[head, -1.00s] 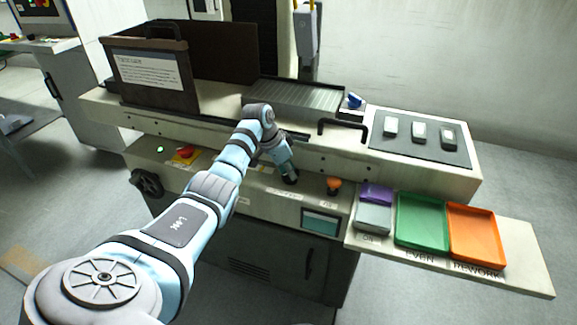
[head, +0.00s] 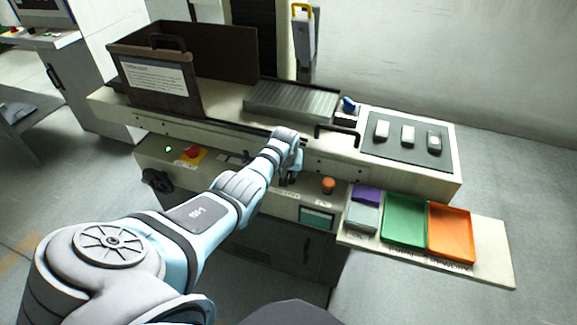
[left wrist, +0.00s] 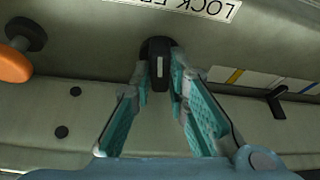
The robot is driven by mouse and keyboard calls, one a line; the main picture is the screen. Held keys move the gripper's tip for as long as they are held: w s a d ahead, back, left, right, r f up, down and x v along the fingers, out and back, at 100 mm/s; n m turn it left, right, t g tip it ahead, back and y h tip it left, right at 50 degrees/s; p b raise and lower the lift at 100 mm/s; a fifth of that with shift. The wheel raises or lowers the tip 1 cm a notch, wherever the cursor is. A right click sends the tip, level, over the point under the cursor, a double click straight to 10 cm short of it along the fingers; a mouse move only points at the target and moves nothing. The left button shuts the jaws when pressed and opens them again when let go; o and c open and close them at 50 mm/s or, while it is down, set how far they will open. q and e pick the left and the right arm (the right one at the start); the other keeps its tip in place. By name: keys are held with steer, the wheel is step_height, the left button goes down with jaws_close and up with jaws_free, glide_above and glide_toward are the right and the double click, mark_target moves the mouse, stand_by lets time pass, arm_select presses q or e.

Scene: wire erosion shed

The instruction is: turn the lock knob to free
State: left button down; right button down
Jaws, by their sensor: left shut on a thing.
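The lock knob (left wrist: 158,68) is black with a white line and sits on the sloped front panel (left wrist: 90,50) of the machine. The left wrist view shows it beside a partly seen label (left wrist: 190,5) reading LOCK, upside down there. The white line runs roughly up and down in that view. My left gripper (left wrist: 160,62) is shut on the knob, with a finger on each side of it. In the head view my left gripper (head: 288,180) is at the front panel and hides the knob. My right gripper is not in view.
An orange knob (head: 328,185) stands just right of my gripper. A red button (head: 193,152) and a handwheel (head: 156,180) are to the left. Purple, green (head: 404,220) and orange (head: 451,232) trays stand on the right shelf. A black handle (head: 337,134) stands above the panel.

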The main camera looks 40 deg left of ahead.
arm_select(q)
steer(key=n+y+b, duration=0.1)
steer(key=n, duration=0.1)
steer(key=shift+w+d+f+n, duration=0.1)
steer(key=shift+n, duration=0.3)
steer(key=shift+n+g+y+b, duration=0.3)
steer(key=shift+n+g+b, duration=0.4)
steer(key=shift+n, duration=0.4)
steer(key=shift+n+b, duration=0.85)
steer(key=shift+n, duration=0.05)
steer(key=c, duration=1.6)
jaws_free()
steer(key=shift+o, duration=0.2)
